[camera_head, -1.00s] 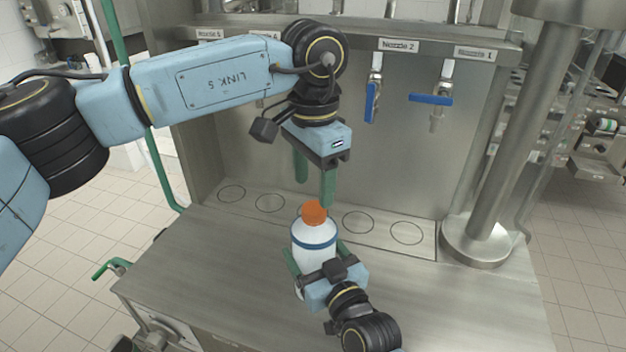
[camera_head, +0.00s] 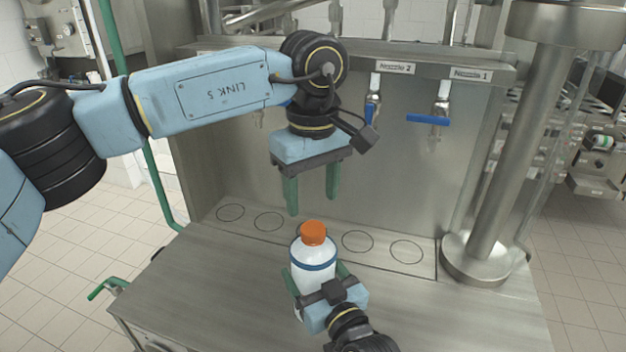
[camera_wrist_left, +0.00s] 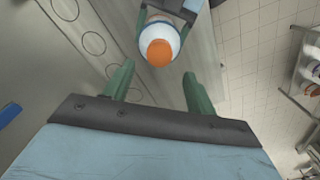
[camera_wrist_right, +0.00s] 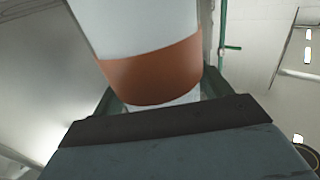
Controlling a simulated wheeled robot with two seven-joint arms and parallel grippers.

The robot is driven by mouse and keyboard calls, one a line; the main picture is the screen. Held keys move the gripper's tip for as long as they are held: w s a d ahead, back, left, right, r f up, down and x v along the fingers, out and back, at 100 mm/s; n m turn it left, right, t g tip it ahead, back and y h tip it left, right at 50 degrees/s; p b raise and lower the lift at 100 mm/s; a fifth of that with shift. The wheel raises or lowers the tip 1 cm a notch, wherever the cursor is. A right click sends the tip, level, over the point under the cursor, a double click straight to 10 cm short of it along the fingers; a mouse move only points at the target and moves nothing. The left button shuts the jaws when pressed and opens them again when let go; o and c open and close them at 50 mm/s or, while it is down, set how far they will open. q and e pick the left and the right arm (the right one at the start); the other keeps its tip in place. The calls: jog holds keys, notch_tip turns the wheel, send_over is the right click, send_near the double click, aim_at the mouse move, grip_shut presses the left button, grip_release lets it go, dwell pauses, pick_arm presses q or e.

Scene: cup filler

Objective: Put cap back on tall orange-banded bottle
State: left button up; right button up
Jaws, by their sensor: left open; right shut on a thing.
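The tall white bottle (camera_head: 312,257) stands upright at the front middle of the counter, with a blue band round its shoulder. The orange cap (camera_head: 313,233) sits on its top; whether it is screwed tight I cannot tell. The bottle's orange band (camera_wrist_right: 153,75) shows close up in the right wrist view. My right gripper (camera_head: 316,275) is shut on the bottle's body from the front. My left gripper (camera_head: 312,204) is open and empty, pointing down above and behind the cap. The cap also shows beyond its fingers in the left wrist view (camera_wrist_left: 159,53).
The steel counter (camera_head: 200,270) has a row of marked circles (camera_head: 357,241) behind the bottle. Nozzles with blue levers (camera_head: 428,120) hang on the back panel. A thick steel column (camera_head: 510,150) stands at the right. The counter's left part is clear.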

aim_at(313, 228)
pick_arm(q)
jog(key=n, duration=0.6)
jog(key=shift+r, duration=0.25)
jog(key=n, duration=0.5)
jog(key=shift+r, duration=0.25)
jog(key=n, duration=0.5)
jog(key=shift+r+n, duration=0.2)
jog(key=shift+n, duration=0.2)
jog(key=n, duration=0.4)
jog(key=shift+r, duration=0.2)
jog(key=shift+f, duration=4.05)
